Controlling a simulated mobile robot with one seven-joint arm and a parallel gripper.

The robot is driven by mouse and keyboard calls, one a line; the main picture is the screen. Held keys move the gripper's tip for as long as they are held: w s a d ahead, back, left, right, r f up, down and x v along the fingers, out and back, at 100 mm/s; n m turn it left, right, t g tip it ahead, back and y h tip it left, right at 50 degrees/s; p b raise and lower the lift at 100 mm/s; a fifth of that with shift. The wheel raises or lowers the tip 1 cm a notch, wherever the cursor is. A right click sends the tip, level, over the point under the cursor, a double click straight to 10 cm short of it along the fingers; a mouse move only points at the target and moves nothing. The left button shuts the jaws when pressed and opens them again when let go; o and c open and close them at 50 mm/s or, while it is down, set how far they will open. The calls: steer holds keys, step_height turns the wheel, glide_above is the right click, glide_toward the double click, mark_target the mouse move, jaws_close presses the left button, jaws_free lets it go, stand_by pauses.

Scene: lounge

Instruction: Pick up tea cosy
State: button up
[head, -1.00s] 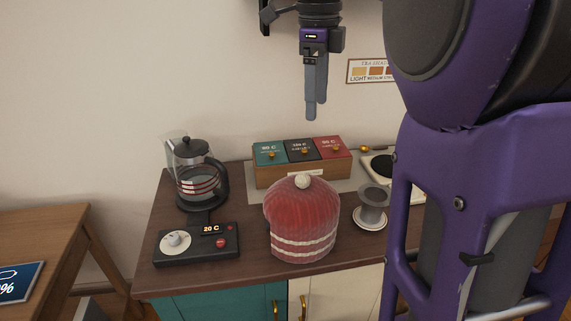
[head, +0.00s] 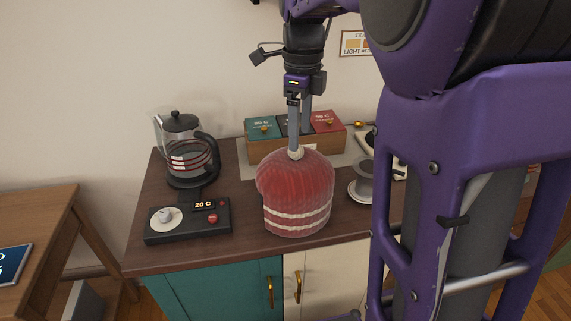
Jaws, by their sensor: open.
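The tea cosy (head: 296,188) is a red knitted dome with pale stripes near its base and a cream pompom (head: 296,153) on top. It stands upright on the dark wooden cabinet top (head: 225,246). My gripper (head: 300,142) points down above the tea cosy, with its fingers apart. One finger overlaps the pompom in the picture and the other is farther right and behind. I cannot tell whether either finger touches the cosy.
A glass kettle (head: 188,155) and a black control base (head: 188,221) stand left. A wooden box (head: 350,137) with coloured lids is behind the cosy. A grey metal cup (head: 364,180) stands close on the right.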

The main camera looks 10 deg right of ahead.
mark_target(295, 181)
steer(key=f, duration=0.3)
steer(key=shift+w+a+f+b, duration=0.2)
steer(key=shift+f+b, duration=0.1)
steer(key=shift+f, duration=0.1)
jaws_close()
stand_by(1.1)
